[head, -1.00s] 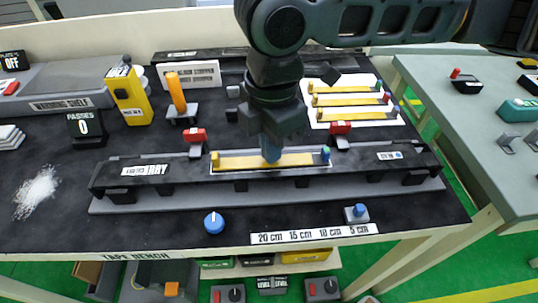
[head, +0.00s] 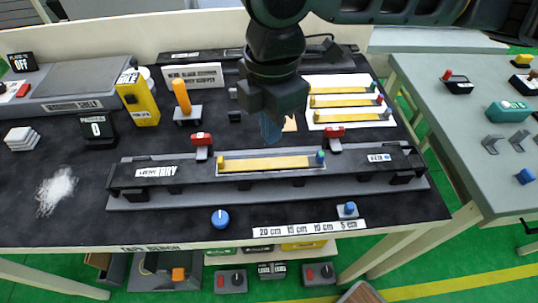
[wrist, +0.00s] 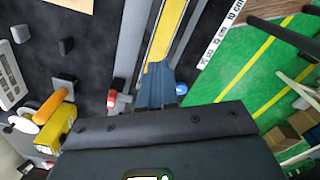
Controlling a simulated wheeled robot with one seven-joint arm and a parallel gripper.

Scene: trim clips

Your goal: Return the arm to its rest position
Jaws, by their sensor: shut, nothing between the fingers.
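My gripper (head: 270,128) hangs above the black bench behind the long black tray, fingers pointing down. It is shut with nothing in it. In the wrist view its closed blue-grey fingers (wrist: 157,86) show over the tray, covering part of the yellow strip. The yellow strip (head: 265,163) lies in the tray's middle recess, with a blue-green peg at its right end. The tray (head: 150,171) has a red clip at each side of the strip, the left clip (head: 201,141) and the right clip (head: 334,134).
A white card (head: 318,127) with several yellow strips lies at the back right. A yellow box (head: 139,104) and an orange post (head: 182,97) stand at the left. A blue knob (head: 220,218) sits at the front. A grey side table (head: 440,92) stands to the right.

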